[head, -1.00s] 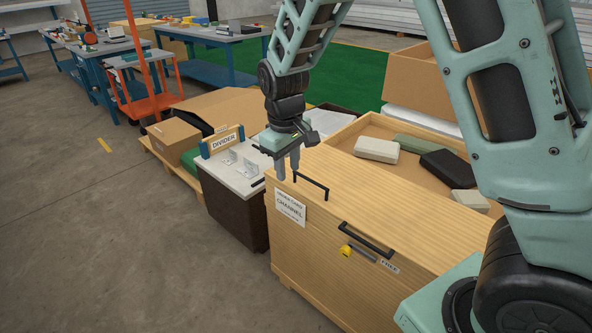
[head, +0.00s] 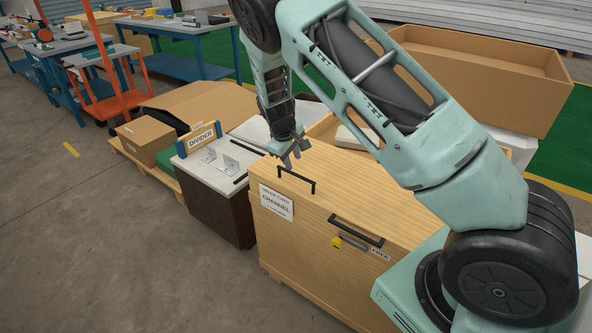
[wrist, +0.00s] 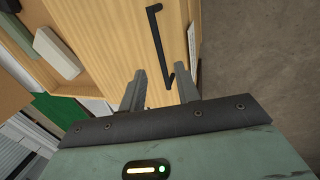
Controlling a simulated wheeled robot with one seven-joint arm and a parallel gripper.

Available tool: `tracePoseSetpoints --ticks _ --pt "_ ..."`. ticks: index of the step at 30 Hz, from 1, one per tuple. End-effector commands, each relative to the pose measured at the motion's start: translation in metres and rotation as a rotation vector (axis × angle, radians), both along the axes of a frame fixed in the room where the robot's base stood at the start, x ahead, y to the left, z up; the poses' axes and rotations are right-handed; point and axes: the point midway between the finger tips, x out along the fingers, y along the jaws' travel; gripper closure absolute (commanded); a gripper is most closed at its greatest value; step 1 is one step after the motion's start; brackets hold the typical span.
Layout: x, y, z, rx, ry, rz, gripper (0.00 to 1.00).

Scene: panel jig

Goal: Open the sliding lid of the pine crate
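The pine crate (head: 335,284) stands in front of me with its lid (head: 352,185) on top. A black bar handle (head: 297,178) is on the lid near its left end; it also shows in the wrist view (wrist: 159,42). My gripper (head: 291,164) is above the lid, close to this handle. In the wrist view my gripper (wrist: 161,84) is open, with one end of the handle showing between the fingertips. I cannot tell whether they touch it. A yellow latch (head: 337,243) sits on the crate's front beside a FREE label (head: 380,254).
A second black handle (head: 356,231) is on the crate's front upper edge. A white-topped dark box with a DIVIDER sign (head: 202,135) stands left of the crate. An open wooden compartment with boxes (wrist: 59,53) lies behind the lid. The floor at front left is clear.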

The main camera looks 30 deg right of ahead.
Motion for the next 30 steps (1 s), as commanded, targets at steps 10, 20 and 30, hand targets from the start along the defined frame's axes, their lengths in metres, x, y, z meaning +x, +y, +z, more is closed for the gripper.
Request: tracePoseSetpoints --ticks 10,20,30 --pt "0.006 -0.017 -0.054 0.001 0.001 0.0 0.68" --pt "0.007 -0.02 -0.064 0.0 0.0 0.0 0.68" --pt "0.007 -0.02 -0.064 0.0 0.0 0.0 1.0"
